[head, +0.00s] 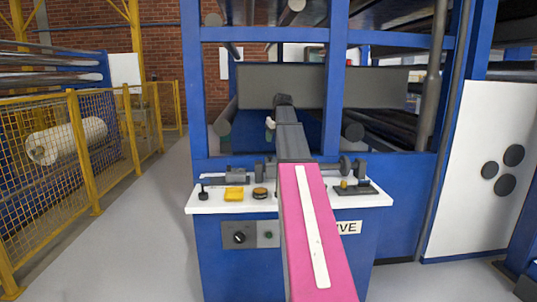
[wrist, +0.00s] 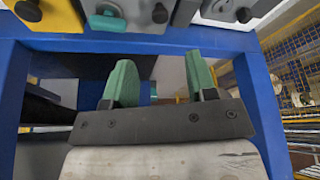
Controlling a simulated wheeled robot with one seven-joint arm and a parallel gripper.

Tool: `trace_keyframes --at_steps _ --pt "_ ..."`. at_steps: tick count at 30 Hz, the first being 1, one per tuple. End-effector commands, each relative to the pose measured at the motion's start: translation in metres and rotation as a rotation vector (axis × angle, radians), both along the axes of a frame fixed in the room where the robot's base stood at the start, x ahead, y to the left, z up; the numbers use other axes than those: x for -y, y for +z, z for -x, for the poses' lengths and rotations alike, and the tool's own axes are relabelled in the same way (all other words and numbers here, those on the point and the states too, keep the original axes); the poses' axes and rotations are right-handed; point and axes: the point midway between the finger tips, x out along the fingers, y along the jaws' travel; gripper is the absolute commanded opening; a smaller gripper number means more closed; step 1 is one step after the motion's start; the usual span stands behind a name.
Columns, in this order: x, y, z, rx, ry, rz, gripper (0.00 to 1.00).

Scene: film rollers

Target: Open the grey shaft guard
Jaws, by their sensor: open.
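A wide grey panel (head: 365,88), which looks like the shaft guard, hangs level across the opening behind the blue frame in the head view. It looks lowered, but I cannot tell its hinge or handle. My arm reaches over the ledge into the opening, and its dark end overlaps the panel's lower left part in the picture. My gripper (head: 270,123) is small and partly hidden there. In the wrist view my gripper (wrist: 162,85) shows two green fingers spread apart with nothing between them. I cannot tell whether it touches the panel.
A white ledge (head: 215,203) holds a yellow block (head: 234,194), a round knob (head: 260,193) and a black lever (head: 203,192). Blue posts (head: 336,70) border the opening. Dark rollers lie inside at right. A yellow mesh fence (head: 85,140) stands left, with clear floor between.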

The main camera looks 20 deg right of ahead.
Motion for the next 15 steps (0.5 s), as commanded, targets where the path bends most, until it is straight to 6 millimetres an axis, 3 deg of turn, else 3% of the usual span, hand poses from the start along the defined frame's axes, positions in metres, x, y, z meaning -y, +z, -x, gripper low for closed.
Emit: trace_keyframes --at_steps 15 --pt "-0.004 -0.075 -0.031 -0.002 0.000 -0.001 0.52"
